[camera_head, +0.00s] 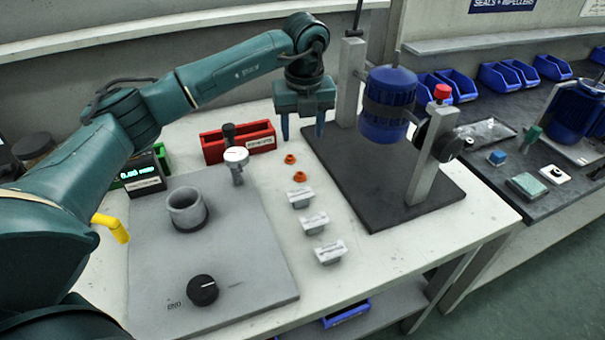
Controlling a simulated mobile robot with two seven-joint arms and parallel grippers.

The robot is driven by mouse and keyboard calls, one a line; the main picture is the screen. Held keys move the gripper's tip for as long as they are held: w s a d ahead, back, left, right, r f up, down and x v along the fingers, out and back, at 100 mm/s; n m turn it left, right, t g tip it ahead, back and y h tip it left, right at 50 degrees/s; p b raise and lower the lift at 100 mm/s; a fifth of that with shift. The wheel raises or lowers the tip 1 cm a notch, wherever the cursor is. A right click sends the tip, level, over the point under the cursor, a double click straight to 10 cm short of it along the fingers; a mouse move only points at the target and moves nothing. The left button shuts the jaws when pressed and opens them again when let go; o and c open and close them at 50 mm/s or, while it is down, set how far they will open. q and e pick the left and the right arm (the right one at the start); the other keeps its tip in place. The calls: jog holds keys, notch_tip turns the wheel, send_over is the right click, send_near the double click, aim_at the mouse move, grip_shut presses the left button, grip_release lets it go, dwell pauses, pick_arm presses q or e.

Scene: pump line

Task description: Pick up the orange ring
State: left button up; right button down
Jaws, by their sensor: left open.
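Two small orange rings lie on the white bench, between the grey plate and the dark base plate. The farther orange ring (290,159) is just beyond the nearer orange ring (300,177). My left gripper (303,132) points down with its two fingers apart and nothing between them. It hangs above and slightly behind the farther ring, not touching it. My right gripper is not in view.
Several small white labelled blocks (314,223) stand in a row nearer me. A blue motor (389,100) hangs in a stand on the dark base plate (370,184) to the right. A red bin (238,142) and a grey plate (245,262) with a cup (187,209) lie left.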

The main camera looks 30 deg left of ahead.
pick_arm(q)
send_over(300, 179)
jog(key=f, duration=0.7)
jog(key=shift+w+d+f, duration=0.15)
jog(key=shift+w+f, duration=0.05)
jog(key=shift+w+a+f+p, duration=0.15)
jog(key=shift+f+p, duration=0.05)
jog(key=shift+f, duration=1.1)
jog(key=shift+w+a+f+p, duration=0.1)
jog(key=shift+a+f+p, duration=0.05)
jog(key=shift+f, duration=1.15)
jog(key=c, duration=0.9)
